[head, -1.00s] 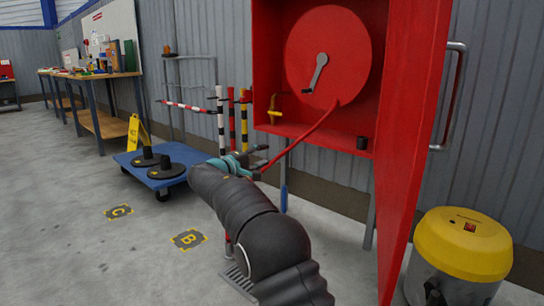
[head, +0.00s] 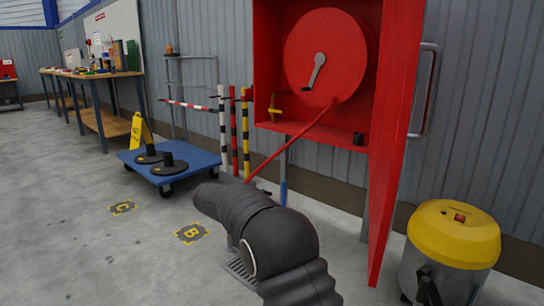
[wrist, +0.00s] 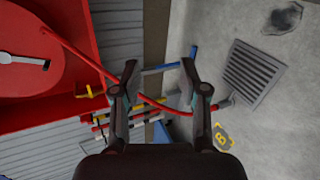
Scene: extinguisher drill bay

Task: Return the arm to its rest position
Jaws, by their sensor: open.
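My gripper (wrist: 151,82) is open in the wrist view, with its two fingers apart. A red hose (wrist: 92,62) runs from the reel past the left finger and across the gap. I cannot tell whether it lies between the fingers or beyond them. In the head view my dark arm (head: 255,225) reaches from the bottom toward the hose's lower end and hides the gripper. There the hose (head: 290,145) hangs slanting down from the red reel (head: 327,57).
The red cabinet (head: 264,60) has its door (head: 392,130) swung open at right. A yellow-topped drum (head: 453,235) stands beyond it. A blue trolley (head: 190,165) with black bases and striped posts (head: 234,135) stand behind my arm. Open floor (head: 60,220) lies at left.

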